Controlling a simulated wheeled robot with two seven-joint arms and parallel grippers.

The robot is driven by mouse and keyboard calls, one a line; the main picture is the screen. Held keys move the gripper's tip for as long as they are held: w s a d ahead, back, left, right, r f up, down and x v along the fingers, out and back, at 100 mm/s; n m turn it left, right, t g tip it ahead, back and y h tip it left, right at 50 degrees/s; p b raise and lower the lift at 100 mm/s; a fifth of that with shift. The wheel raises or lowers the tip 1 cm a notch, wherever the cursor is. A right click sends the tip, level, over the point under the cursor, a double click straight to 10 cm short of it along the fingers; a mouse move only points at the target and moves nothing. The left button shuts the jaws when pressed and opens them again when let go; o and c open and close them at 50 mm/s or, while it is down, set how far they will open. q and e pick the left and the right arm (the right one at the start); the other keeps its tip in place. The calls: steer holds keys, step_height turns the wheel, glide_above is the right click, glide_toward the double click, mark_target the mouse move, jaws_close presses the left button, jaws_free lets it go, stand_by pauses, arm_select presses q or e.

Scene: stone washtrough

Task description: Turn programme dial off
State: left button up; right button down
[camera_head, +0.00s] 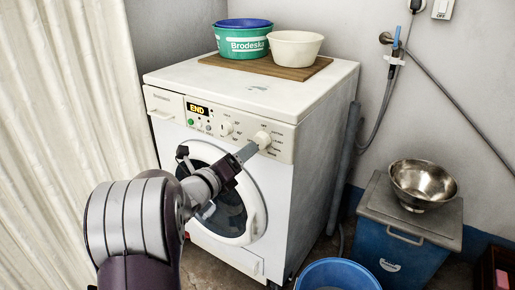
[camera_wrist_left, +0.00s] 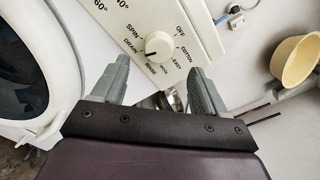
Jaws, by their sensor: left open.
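The programme dial is a round cream knob at the right of the washing machine's control panel in the head view (camera_head: 262,139). It shows large in the left wrist view (camera_wrist_left: 158,45), ringed by labels including OFF, COTTON, RINSE, DRAIN and SPIN. Its dark mark points to the picture's lower left, near DRAIN and RINSE, away from OFF. My left gripper (camera_head: 242,156) is close to the dial. In the left wrist view its fingers (camera_wrist_left: 158,82) are apart, with nothing between them, below the dial; I cannot tell if a fingertip touches it. My right gripper is not in view.
The display (camera_head: 197,110) reads END. A second knob (camera_head: 226,128) sits left of the dial. Tubs (camera_head: 243,42) and a cream bowl (camera_head: 295,50) stand on a board atop the machine. A blue bucket (camera_head: 338,274) and blue box (camera_head: 400,248) stand at the right.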

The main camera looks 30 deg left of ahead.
mark_target(258, 142)
arm_select(q)
steer(key=w, duration=0.3)
steer(key=w+b, duration=0.1)
steer(key=w, duration=0.3)
steer(key=shift+d, duration=0.2)
steer(key=shift+s, duration=0.1)
steer(key=c, duration=1.1)
steer(key=shift+o, duration=0.2)
